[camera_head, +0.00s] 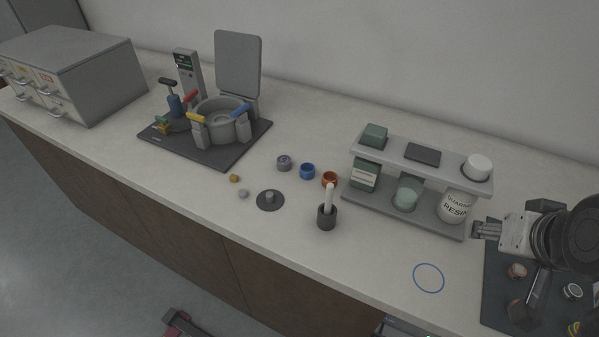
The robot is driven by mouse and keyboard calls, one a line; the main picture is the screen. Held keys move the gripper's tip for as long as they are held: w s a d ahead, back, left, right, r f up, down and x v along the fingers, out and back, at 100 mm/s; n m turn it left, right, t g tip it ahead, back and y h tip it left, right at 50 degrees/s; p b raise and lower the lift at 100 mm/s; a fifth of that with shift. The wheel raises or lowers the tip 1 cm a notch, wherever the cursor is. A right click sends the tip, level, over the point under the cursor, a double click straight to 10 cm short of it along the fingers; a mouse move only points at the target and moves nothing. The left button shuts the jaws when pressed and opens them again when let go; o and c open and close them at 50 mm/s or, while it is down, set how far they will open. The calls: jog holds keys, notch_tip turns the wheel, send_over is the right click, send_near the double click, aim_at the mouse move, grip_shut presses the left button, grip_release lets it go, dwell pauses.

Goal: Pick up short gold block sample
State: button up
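A small gold block (235,178) lies on the pale counter in front of the mounting press (222,118), left of a dark round disc with a raised centre (270,200). A small grey piece (243,194) lies close beside it, apart from it. My gripper (478,229) is far to the right, next to the right end of the shelf rack and above the counter, its fingers pointing left. It is seen from the side and small, so the gap between its fingers cannot be made out. Nothing is clearly visible in it.
Grey, blue and orange rings (307,171) and a dark cup with a white stick (327,216) stand right of the block. A two-level rack (420,160) holds jars. A dark mat (497,292) with small pieces lies at right. The counter's front edge is near the block.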

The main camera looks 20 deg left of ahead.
jog(key=shift+c, duration=0.7)
